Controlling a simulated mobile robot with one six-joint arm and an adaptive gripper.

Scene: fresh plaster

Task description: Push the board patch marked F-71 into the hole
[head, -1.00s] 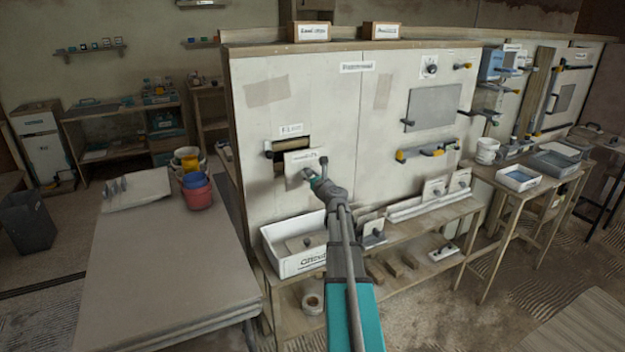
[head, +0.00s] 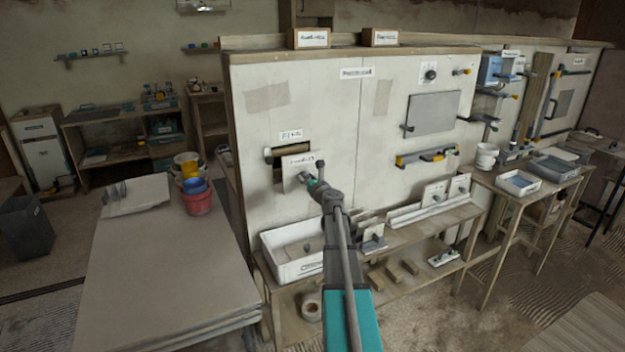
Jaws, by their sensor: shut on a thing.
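The wall panel (head: 330,110) stands upright in front of me. A dark hole (head: 278,174) is in its left part, with a small label (head: 290,135) above it that is too blurred to read surely. A wooden strip shows in the hole's upper part. My gripper (head: 307,182) is shut on a pale square board patch (head: 297,170), whose label is blurred. The patch is upright, in front of the hole's right side, and covers part of it. I cannot tell whether it touches the panel.
A shelf below the panel holds a white bin (head: 290,262), small boards on stands (head: 372,238) and a long white rack (head: 430,212). A sheet stack (head: 165,260) with buckets (head: 197,195) stands at the left. Tools and a grey plate (head: 433,113) hang on the right of the panel.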

